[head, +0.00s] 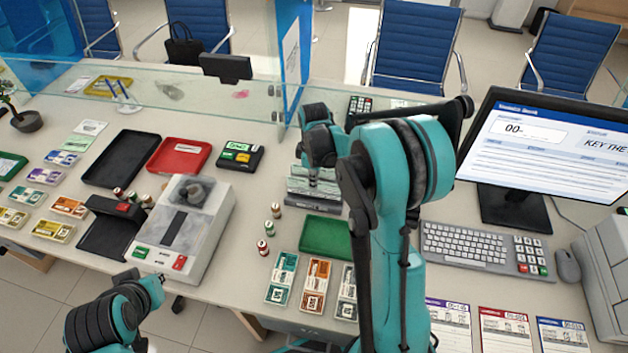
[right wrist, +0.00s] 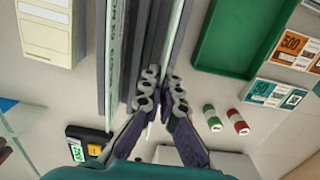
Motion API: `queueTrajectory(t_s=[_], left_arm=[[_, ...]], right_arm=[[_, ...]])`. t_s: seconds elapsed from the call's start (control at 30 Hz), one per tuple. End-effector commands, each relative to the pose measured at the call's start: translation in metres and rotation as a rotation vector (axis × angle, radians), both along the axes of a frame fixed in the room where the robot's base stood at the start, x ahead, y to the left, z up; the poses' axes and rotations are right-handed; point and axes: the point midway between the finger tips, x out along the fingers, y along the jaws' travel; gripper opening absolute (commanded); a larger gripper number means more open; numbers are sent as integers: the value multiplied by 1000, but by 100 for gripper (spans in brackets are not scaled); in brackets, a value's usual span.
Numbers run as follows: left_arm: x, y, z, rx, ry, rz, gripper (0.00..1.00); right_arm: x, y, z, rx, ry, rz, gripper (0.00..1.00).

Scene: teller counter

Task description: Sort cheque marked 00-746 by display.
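The display (head: 545,145) at the right shows "00-" and the words "KEY THE". Three cheques lie at the front right, one purple-headed (head: 449,322), one red-headed (head: 505,328) and one blue-headed (head: 562,335); their numbers are too small to read surely. A grey slotted rack (head: 314,199) stands at the middle; its upright plates (right wrist: 115,45) fill the right wrist view. My right gripper (right wrist: 164,80) is at the plates, its fingertips nearly together. A thin pale edge runs to them; I cannot tell whether it is held. My left gripper (head: 157,280) is at the lower left, its fingers unclear.
The keyboard (head: 475,247) and mouse (head: 568,266) lie before the display. A green tray (head: 326,236) and banknotes (head: 314,283) are near the rack. A grey machine (head: 184,232), red tray (head: 179,156) and black tray (head: 121,157) stand left. A glass screen (head: 190,100) runs behind.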

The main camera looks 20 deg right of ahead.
Motion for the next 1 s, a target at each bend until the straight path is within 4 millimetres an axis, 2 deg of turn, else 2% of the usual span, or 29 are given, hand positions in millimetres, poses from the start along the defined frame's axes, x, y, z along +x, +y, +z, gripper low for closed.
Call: queueTrajectory(t_s=[0.6,1.0], left_arm=[[0,0,-26,0,0,0,0],[0,0,-27,0,0,0,0]], right_arm=[[0,0,-33,0,0,0,0],[0,0,-35,0,0,0,0]])
